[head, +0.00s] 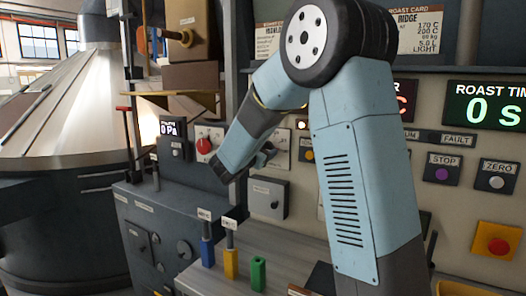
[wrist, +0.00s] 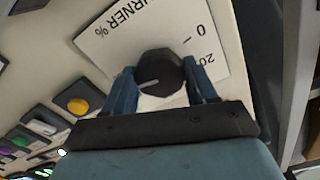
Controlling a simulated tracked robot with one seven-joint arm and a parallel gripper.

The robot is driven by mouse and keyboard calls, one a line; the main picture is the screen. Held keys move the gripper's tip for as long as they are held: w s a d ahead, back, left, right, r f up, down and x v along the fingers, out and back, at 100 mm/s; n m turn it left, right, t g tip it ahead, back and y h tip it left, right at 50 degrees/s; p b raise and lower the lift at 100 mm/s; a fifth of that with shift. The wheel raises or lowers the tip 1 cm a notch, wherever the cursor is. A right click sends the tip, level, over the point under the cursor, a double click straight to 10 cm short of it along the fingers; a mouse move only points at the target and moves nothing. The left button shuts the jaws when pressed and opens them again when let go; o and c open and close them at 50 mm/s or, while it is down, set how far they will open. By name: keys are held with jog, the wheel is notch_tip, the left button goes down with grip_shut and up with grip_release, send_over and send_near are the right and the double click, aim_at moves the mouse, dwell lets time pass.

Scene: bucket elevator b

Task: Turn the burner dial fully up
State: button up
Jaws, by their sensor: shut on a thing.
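The burner dial (wrist: 160,70) is a dark, faceted round knob with a light pointer line. In the wrist view the line points left and slightly down. The dial sits on a white plate (wrist: 110,35) printed "BURNER %", with 0 and 20 marks readable, upside down in this view. The rest of the scale is hidden by the dial and my gripper. My gripper (wrist: 163,80) is shut on the dial, one blue finger on each side. In the head view my gripper (head: 265,157) is at the panel plate, and I cannot make out the dial there.
A red knob (head: 204,146) is just left of my gripper, and a grey box (head: 267,197) is below it. Blue, yellow and green handles (head: 231,262) stand lower on the bench. A yellow button (wrist: 78,105) is on the panel left of the plate.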

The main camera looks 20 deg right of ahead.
jog(key=shift+f, duration=0.1)
jog(key=o, duration=1)
jog(key=shift+o, duration=0.2)
jog(key=v, duration=1.3)
jog(key=shift+s+a, duration=0.25)
jog(key=s+d+f+n+g+y, duration=0.1)
jog(key=s+d+n+g+y, duration=0.25)
jog(key=s+d+g, duration=0.9)
jog(key=s+a+n+t+y, duration=0.1)
jog(key=s+n+y, duration=0.3)
jog(key=s, duration=0.5)
jog(key=s+a+f+n+t+y, duration=0.1)
jog(key=s+n+t+y, duration=0.3)
jog(key=s, duration=0.5)
jog(key=shift+s+a+f+n+y, duration=0.35)
jog(key=shift+a+n+y, duration=0.3)
jog(key=shift+n, duration=0.2)
